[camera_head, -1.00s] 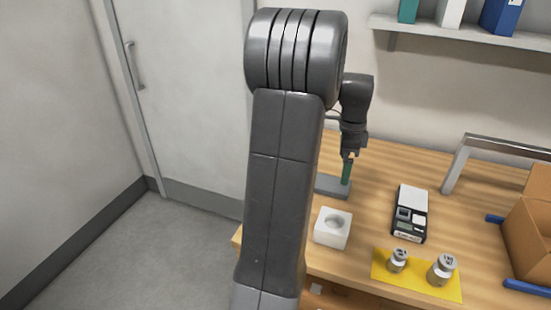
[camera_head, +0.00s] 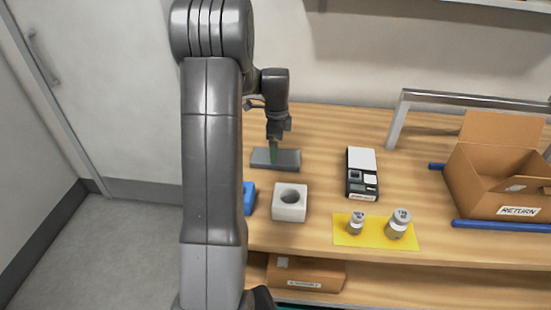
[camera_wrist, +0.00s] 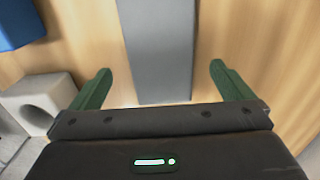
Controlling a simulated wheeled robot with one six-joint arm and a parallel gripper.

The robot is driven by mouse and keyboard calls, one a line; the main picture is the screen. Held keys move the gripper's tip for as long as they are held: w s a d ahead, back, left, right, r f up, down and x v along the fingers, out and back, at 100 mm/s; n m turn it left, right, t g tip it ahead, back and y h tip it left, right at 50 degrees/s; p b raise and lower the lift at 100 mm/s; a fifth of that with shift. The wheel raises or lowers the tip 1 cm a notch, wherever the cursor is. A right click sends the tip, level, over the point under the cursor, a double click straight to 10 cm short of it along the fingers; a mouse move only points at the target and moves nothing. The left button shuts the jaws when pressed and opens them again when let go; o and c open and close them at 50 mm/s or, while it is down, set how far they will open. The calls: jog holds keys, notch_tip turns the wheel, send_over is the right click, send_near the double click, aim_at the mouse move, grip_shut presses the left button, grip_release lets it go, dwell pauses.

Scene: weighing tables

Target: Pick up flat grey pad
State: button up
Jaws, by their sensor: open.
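The flat grey pad (camera_head: 287,161) lies on the wooden table at the back left, close to the wall. It is a long dark grey block. In the wrist view the pad (camera_wrist: 158,45) runs away from me between my two green fingers. My gripper (camera_wrist: 160,85) is open, with a finger on each side of the pad and clear wood between each finger and the pad.
A white block with a round hole (camera_head: 289,203) and a blue object (camera_head: 249,198) stand nearer. A scale (camera_head: 362,174) is right of the pad. Two metal weights stand on a yellow mat (camera_head: 345,238). A cardboard box (camera_head: 477,181) and metal frame (camera_head: 396,122) are further right.

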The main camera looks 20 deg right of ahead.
notch_tip(320, 180, down, 4)
jog(key=shift+w+f, duration=0.1)
jog(key=c, duration=1)
